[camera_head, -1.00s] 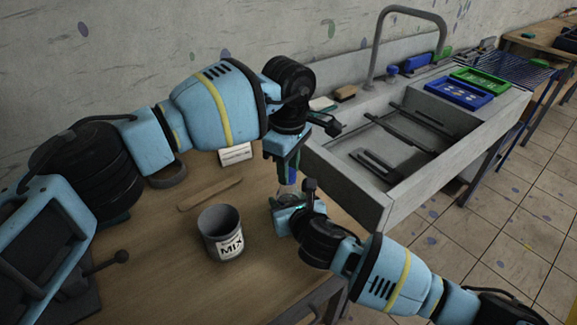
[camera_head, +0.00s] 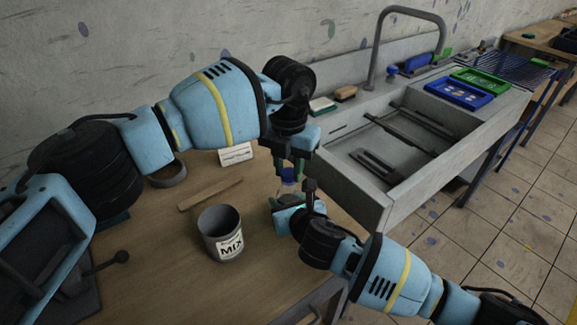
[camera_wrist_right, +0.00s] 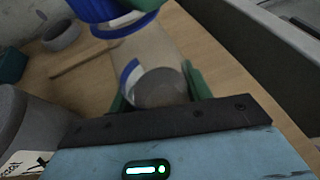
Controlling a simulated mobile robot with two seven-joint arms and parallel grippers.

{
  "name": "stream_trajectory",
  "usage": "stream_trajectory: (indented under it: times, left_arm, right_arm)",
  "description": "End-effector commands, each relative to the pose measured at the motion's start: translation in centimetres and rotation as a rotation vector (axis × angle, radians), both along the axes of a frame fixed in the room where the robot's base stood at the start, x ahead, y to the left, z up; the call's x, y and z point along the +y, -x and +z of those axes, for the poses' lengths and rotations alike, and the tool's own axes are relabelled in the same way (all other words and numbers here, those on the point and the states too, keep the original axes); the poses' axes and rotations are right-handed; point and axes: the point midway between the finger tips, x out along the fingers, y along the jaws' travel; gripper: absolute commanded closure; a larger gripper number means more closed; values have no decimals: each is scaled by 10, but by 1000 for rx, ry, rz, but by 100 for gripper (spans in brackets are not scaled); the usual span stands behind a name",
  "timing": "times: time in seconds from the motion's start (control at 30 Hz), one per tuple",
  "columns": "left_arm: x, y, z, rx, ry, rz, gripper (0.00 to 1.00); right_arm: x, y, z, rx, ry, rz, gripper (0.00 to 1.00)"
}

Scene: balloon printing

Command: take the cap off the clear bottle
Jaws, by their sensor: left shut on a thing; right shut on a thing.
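The clear bottle (camera_wrist_right: 160,62) stands upright between the green fingers of my right gripper (camera_wrist_right: 157,92), which is shut on its body. In the head view the bottle (camera_head: 287,188) is small and partly covered by both grippers. Its blue cap (camera_wrist_right: 126,25) shows at the bottle's top in the right wrist view. My left gripper (camera_head: 289,170) points down from above and is shut on the cap, largely hiding it. I cannot tell whether the cap is loose from the neck. My right gripper (camera_head: 286,200) comes in low from the right.
A grey MIX can (camera_head: 221,236) stands left of the bottle on the wooden table (camera_head: 170,275). A wooden stick (camera_head: 211,194), a small white card (camera_head: 236,154) and a grey ring (camera_head: 168,176) lie behind it. A sink (camera_head: 375,150) adjoins on the right.

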Motion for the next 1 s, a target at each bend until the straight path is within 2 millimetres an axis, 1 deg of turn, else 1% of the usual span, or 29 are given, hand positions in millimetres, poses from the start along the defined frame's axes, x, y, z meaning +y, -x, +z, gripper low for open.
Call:
stream_trajectory:
  times: [0.1,1.0]
  left_arm:
    - [0,1,0,3,-1,190,98]
    - [-1,0,1,3,-1,1669,98]
  right_arm:
    - [-1,0,-1,3,1,-3,100]
    - [-1,0,-1,1,3,-2,100]
